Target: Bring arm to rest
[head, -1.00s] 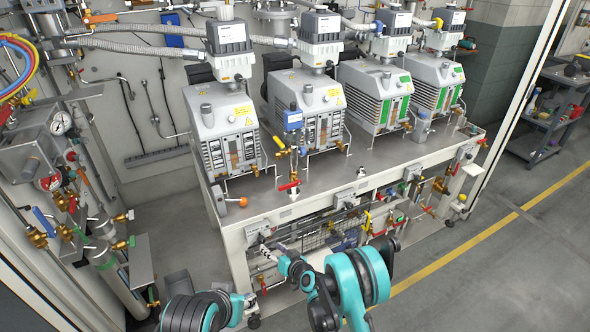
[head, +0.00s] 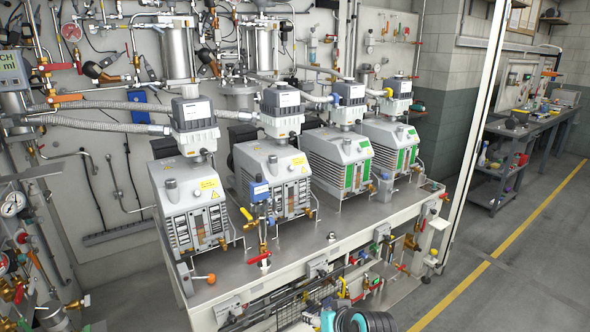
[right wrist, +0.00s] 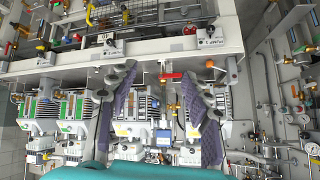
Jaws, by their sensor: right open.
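My right gripper (right wrist: 160,75) shows in the right wrist view. Its two grey-purple padded fingers stand wide apart with nothing between them. Behind them the bench and pumps appear upside down. In the head view only a teal and black part of my arm (head: 352,320) shows at the bottom edge, below the front of the bench; the rest is cut off by the frame. I do not see my left gripper in either view.
Several vacuum pumps (head: 190,204) stand in a row on a metal bench (head: 310,240) with valves along its front. Pipes and gauges line the left side. A side table (head: 550,120) stands at the right. Grey floor with a yellow line (head: 500,250) is clear.

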